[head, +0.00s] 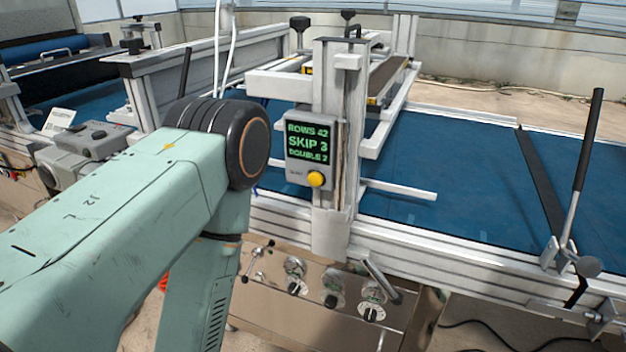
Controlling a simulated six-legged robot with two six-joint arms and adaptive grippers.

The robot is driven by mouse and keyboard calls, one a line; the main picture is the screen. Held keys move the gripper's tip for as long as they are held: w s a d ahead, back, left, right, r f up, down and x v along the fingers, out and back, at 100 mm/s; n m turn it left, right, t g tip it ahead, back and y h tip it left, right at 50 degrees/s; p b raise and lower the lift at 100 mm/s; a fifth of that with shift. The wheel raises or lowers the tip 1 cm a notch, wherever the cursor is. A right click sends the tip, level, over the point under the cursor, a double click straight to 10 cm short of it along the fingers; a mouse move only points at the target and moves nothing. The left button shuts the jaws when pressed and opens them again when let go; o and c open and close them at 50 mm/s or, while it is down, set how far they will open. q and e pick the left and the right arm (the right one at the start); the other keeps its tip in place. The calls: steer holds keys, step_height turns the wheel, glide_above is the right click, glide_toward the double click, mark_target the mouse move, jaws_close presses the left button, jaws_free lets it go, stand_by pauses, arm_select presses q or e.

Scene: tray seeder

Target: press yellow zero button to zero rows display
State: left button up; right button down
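The yellow button (316,179) sits at the lower right of a small grey box fixed to an upright post of the seeder. Above it, the box's display (308,142) shows green text reading "ROWS 42", "SKIP 3" and a third line that looks like "DOUBLE 2". Nothing covers the button or the display. My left arm comes in from the left, with its dark joint close to the left of the box in the picture. My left gripper is out of the picture. My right arm and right gripper are not in view.
A blue conveyor belt (450,190) runs behind and right of the post, with a black-handled lever (578,165) at right. Below the box, a metal panel carries several knobs (332,290) and a lever (382,281). White cables (225,50) hang above my arm.

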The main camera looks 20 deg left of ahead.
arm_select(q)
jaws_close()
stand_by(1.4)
